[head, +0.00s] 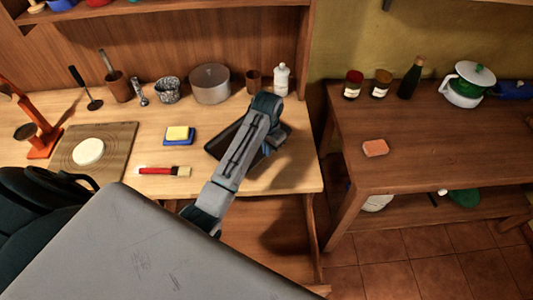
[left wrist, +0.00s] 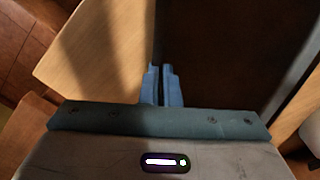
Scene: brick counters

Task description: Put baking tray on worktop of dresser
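The dark baking tray (head: 220,146) is over the right part of the pale worktop (head: 215,178) of the wooden dresser. My left arm crosses in front of it and hides its middle. In the left wrist view the tray (left wrist: 215,50) fills the right side as a dark surface. My left gripper (head: 274,140) is at the tray's right side in the head view. In the left wrist view the blue fingers (left wrist: 162,86) are nearly closed with the tray's edge between them. I cannot tell whether the tray rests fully on the worktop. My right gripper is not in view.
A brush (head: 165,171), a sponge on a blue block (head: 179,136) and a board with dough (head: 112,145) lie left of the tray. A pot (head: 210,84), a mug (head: 253,81) and a white bottle (head: 282,80) stand behind. A darker table (head: 440,160) stands right, across a gap.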

